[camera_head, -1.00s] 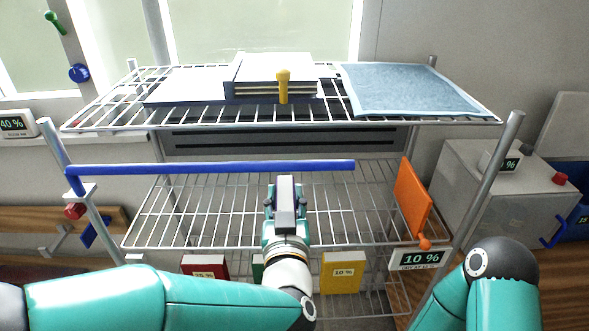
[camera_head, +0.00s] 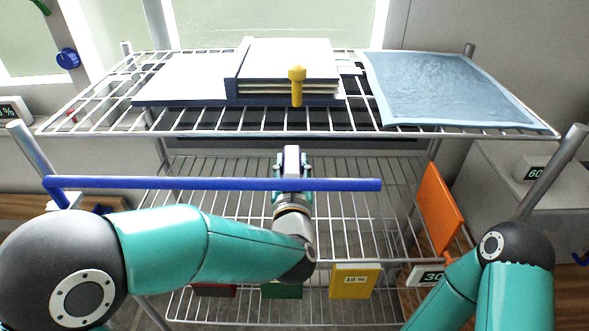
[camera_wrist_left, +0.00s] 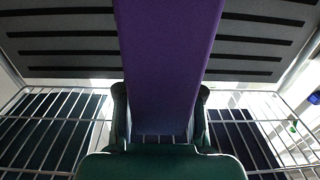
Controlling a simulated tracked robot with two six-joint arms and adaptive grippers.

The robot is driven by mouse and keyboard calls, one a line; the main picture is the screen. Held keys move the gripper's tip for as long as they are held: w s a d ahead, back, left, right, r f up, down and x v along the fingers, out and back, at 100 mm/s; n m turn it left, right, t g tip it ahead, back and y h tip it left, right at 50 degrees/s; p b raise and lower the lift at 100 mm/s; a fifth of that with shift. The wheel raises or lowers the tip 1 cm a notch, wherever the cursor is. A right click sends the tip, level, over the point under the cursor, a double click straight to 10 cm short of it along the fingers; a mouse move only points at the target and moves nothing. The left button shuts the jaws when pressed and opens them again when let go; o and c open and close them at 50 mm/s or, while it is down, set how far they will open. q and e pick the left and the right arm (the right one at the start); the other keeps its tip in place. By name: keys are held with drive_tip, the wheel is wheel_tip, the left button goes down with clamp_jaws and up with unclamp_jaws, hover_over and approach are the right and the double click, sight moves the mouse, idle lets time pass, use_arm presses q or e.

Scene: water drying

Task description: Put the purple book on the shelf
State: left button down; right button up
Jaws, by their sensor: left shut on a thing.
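My left gripper (camera_head: 292,168) is shut on the purple book (camera_wrist_left: 168,62). The book's purple cover fills the middle of the left wrist view, between the two fingers. In the head view the book (camera_head: 291,154) shows only as a narrow pale edge with dark sides, standing upright. The gripper is at the front middle of the wire rack, below the upper wire shelf (camera_head: 215,134) and above the lower wire shelf (camera_head: 215,205) in the picture. Whether the book touches a shelf cannot be told. My right gripper is out of view; only part of that arm shows.
A blue bar (camera_head: 130,183) crosses the rack's front at the gripper. An orange board (camera_head: 439,208) stands at the lower shelf's right. An open book (camera_head: 185,82), a yellow peg (camera_head: 297,88) and a blue cloth (camera_head: 440,88) occupy the upper shelf. A yellow book (camera_head: 353,282) is lower down.

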use_arm(q)
drive_tip(key=shift+s+d+f, duration=0.2)
drive_tip(key=shift+d+f, duration=0.05)
drive_tip(key=shift+f, duration=0.1)
drive_tip(key=shift+d+r, duration=0.1)
drive_tip(key=shift+d, duration=0.1)
drive_tip(key=shift+d+h, duration=0.1)
drive_tip(key=shift+h, duration=0.3)
drive_tip(key=c, duration=0.7)
unclamp_jaws()
drive_tip(key=shift+f, duration=0.2)
drive_tip(key=shift+r, duration=0.1)
